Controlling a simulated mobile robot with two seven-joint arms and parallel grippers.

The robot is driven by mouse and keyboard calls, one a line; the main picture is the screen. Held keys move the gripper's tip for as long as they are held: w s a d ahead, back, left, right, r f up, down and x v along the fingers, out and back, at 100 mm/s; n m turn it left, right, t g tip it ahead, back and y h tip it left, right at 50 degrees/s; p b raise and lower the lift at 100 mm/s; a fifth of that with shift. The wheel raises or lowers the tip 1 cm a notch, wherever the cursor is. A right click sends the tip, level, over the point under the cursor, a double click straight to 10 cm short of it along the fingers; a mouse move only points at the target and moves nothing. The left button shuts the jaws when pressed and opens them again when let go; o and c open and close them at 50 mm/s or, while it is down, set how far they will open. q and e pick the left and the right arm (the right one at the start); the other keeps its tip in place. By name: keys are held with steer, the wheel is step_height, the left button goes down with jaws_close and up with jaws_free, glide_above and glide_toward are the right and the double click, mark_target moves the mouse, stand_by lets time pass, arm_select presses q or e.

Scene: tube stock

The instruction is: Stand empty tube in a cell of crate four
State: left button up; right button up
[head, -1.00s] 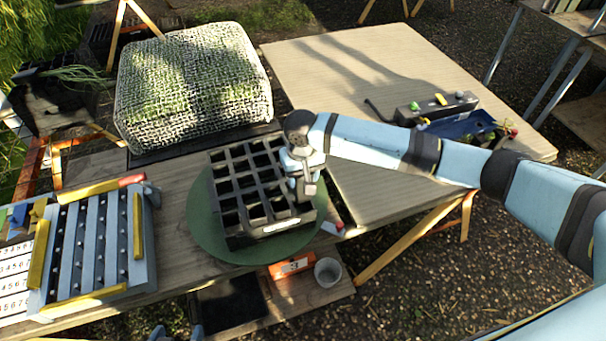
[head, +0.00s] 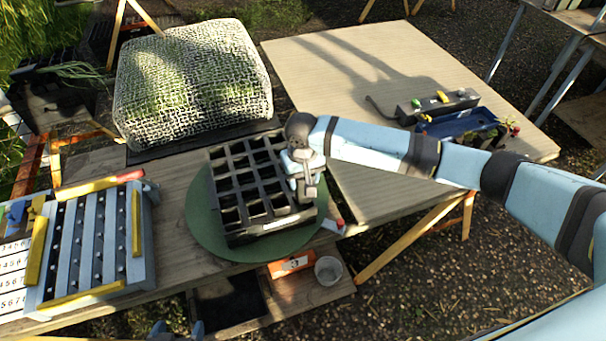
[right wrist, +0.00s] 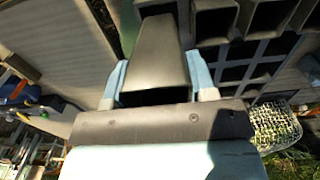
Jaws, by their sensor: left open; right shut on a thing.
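A black crate (head: 232,238) with a grid of square cells stands on a round green mat (head: 206,236). Its front label is too small to read. My right gripper (head: 306,177) is at the crate's right side, shut on a dark square tube. In the right wrist view the tube (right wrist: 160,50) sits between the two blue fingers, beside other dark tubes (right wrist: 214,20). The tube's lower end is hidden, so I cannot tell whether it is inside a cell. My left gripper (head: 178,329) is open at the bottom edge of the head view, mostly cut off.
A blue-grey rack with yellow bars (head: 93,243) stands left on the table. A mesh-covered mound (head: 190,85) is behind the crate. An orange numbered block (head: 288,266) and a grey cup (head: 328,269) are in front, lower down. The pale tabletop (head: 350,60) at back right is largely clear.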

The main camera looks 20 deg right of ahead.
mark_target(304, 200)
steer(key=shift+f, duration=0.2)
steer(key=shift+f+b, duration=0.3)
steer(key=shift+f, duration=1.85)
steer(key=shift+f+b, duration=0.45)
steer(key=shift+f, duration=1.7)
steer(key=shift+s+f, duration=0.15)
steer(key=shift+s, duration=0.05)
